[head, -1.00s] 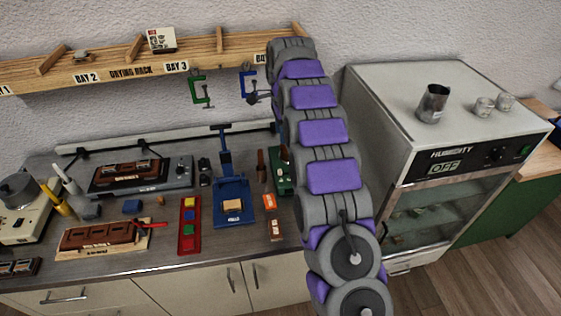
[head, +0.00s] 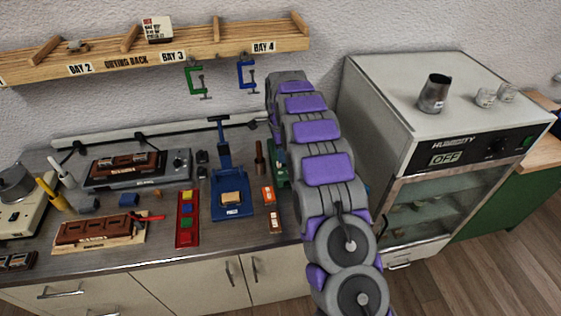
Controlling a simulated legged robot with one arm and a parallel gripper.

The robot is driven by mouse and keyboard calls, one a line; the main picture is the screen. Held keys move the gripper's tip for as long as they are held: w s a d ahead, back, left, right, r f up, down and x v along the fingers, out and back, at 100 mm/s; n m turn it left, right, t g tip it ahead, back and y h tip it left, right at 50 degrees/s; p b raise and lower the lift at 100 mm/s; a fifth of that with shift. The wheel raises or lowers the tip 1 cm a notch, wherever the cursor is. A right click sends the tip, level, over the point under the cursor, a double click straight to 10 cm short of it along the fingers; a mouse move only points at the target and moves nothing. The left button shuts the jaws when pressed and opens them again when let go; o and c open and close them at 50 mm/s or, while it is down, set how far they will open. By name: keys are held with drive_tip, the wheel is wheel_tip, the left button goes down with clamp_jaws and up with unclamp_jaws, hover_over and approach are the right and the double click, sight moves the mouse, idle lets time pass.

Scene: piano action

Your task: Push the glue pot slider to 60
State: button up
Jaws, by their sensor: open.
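The glue pot appears to be the grey metal pot (head: 16,188) on a cream heater base (head: 20,222), cut off by the left edge of the head view. I cannot make out its slider or any scale marks. My arm rises through the middle of the view, right of the tools and far to the right of the pot.
The bench (head: 160,258) holds a blue press (head: 232,205), a red tray (head: 187,232), a grey hotplate (head: 178,168) and brown moulds (head: 92,230). A drying rack (head: 225,46) with hanging clamps is above. A humidity cabinet (head: 385,115) stands right of my arm.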

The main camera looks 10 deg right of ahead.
drive_tip(key=shift+f+b, duration=0.3)
drive_tip(key=shift+f, duration=1.85)
clamp_jaws()
drive_tip(key=shift+r, duration=0.1)
